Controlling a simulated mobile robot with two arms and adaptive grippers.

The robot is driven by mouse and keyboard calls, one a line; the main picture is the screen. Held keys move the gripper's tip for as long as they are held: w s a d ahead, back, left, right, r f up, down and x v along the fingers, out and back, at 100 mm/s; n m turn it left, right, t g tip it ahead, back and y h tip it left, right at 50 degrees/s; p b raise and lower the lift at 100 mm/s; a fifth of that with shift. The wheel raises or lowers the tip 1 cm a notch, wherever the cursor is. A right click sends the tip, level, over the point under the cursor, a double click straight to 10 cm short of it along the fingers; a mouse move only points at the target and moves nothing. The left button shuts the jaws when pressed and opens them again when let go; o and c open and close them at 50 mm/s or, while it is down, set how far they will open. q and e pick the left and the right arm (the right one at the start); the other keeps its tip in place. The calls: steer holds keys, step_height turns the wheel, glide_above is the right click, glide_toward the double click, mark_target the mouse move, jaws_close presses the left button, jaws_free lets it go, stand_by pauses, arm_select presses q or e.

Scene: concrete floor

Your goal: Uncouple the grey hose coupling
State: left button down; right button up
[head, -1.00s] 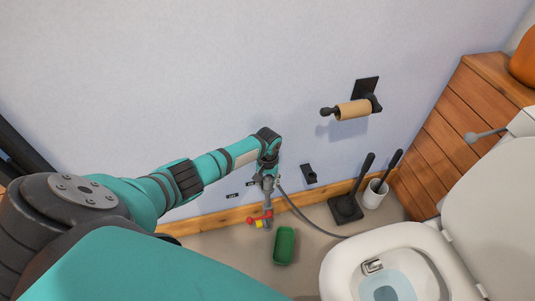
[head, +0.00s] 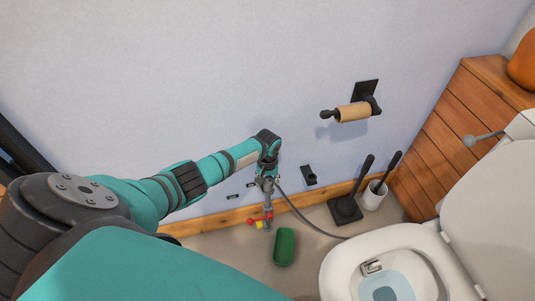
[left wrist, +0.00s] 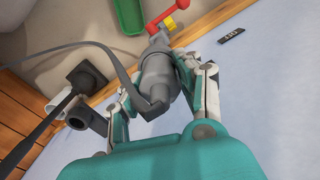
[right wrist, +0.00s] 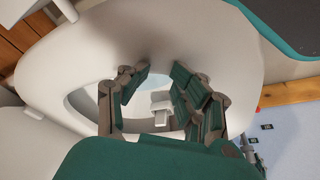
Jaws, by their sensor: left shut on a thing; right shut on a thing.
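The grey hose coupling (left wrist: 158,80) fills the middle of the left wrist view, with a grey hose leaving its near end. My left gripper (left wrist: 172,72) is shut on it, with a finger along each side. In the head view my left gripper (head: 266,172) is low against the wall, partly hiding the coupling. Beyond the coupling is a valve with a red lever (left wrist: 168,17) and a yellow part (left wrist: 169,23). My right gripper (right wrist: 161,72) shows only in the right wrist view, above the toilet. Its fingers stand apart and I make out nothing held between them.
A green tray (head: 284,246) lies on the floor beside the valve. The hose (head: 305,219) runs towards the toilet (head: 340,261). A black brush stand (head: 346,210) and a white brush holder (head: 374,195) stand by the wall. A paper roll (head: 352,112) hangs above.

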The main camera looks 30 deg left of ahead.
arm_select(q)
steer(key=shift+s+n, duration=0.1)
steer(key=shift+n, duration=0.2)
arm_select(e)
steer(key=shift+f, duration=0.35)
steer(key=shift+w, duration=0.15)
arm_select(q)
steer(key=shift+f+n+p, duration=0.1)
steer(key=shift+n+p, duration=0.25)
steer(key=shift+n, duration=0.05)
arm_select(e)
steer(key=shift+w+f, duration=0.5)
steer(key=shift+f, duration=0.3)
arm_select(q)
steer(key=shift+n, duration=0.3)
arm_select(e)
steer(key=shift+f, duration=0.3)
arm_select(q)
steer(key=shift+d+n+p, duration=0.15)
steer(key=shift+n+p, duration=0.25)
steer(key=shift+n, duration=0.1)
arm_select(e)
steer(key=shift+w+f, duration=0.1)
steer(key=shift+f, duration=0.4)
